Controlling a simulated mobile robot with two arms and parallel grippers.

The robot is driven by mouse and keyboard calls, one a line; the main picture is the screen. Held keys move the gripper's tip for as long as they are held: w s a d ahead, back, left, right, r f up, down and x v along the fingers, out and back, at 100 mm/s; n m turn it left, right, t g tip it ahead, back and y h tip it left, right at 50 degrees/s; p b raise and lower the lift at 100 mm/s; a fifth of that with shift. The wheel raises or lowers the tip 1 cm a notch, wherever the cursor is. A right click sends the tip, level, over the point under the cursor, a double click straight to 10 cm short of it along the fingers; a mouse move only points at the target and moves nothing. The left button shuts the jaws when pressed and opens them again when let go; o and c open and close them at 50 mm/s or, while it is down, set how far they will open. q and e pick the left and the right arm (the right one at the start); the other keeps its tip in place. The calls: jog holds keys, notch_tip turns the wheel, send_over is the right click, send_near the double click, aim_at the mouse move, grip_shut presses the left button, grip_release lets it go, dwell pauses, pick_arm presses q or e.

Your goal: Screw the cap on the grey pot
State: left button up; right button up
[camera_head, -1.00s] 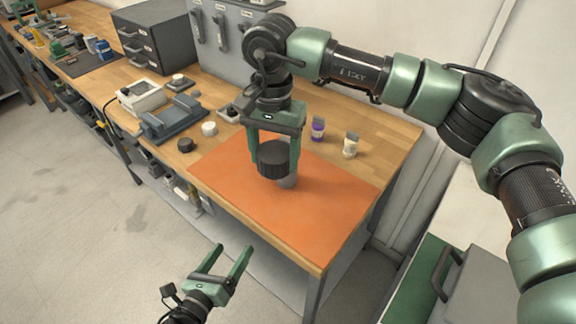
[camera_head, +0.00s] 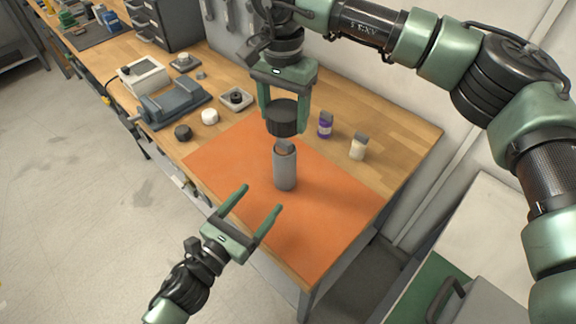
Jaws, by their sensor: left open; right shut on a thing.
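The grey pot (camera_head: 285,172) is a narrow upright cylinder with an open-looking top, standing on the orange mat (camera_head: 235,160). The black ribbed cap (camera_head: 283,117) is between the fingers of my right gripper (camera_head: 284,127), which is shut on it. The cap is held up clear of the pot, just above it in the picture; I cannot tell whether it is directly over the opening. My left gripper (camera_head: 260,199) is open and empty, at the front edge of the mat, with its fingers pointing toward the pot but apart from it.
A purple-labelled bottle (camera_head: 325,125) and a cream jar (camera_head: 358,148) stand right of the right gripper. A black cap (camera_head: 183,132), a white cap (camera_head: 210,117) and a blue-grey device (camera_head: 175,105) lie to the left. The mat around the pot is clear.

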aim_at(285, 169)
pick_arm(q)
jog(key=shift+s+a, duration=0.1)
jog(key=shift+s, duration=0.05)
jog(key=x, duration=1.2)
grip_shut()
